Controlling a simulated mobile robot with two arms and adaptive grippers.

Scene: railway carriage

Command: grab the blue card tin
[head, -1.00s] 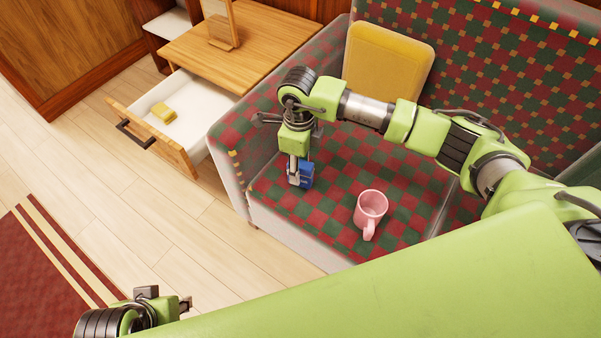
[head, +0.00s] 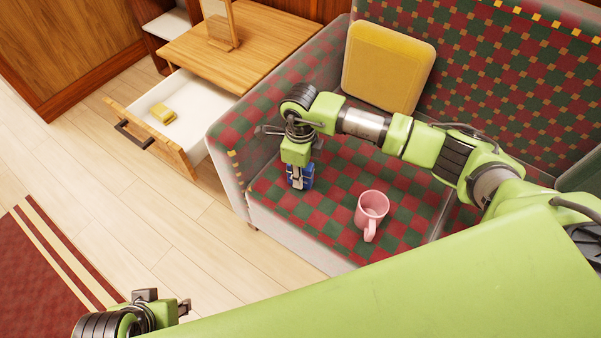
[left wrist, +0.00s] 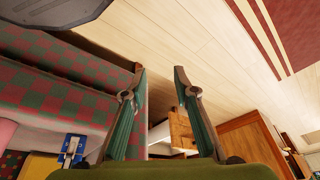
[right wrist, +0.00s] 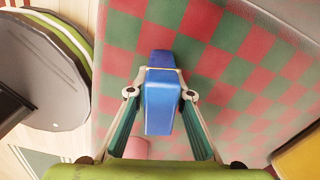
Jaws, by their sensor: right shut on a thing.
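The blue card tin (head: 307,172) is on the checked seat, near its left front corner. My right gripper (head: 298,182) points down at it with its fingers around it. In the right wrist view the blue tin (right wrist: 161,105) is between the fingers of the right gripper (right wrist: 161,72), which is shut on it. The tin also shows small in the left wrist view (left wrist: 72,146). My left gripper (left wrist: 159,70) is open and empty, away from the seat over the floor. Only part of it shows at the bottom left of the head view.
A pink mug (head: 371,210) stands on the seat to the right of the tin. A yellow cushion (head: 388,65) leans on the backrest. A wooden cabinet (head: 265,45) has an open drawer (head: 200,115) holding a small yellow object (head: 162,113). The floor in front is clear.

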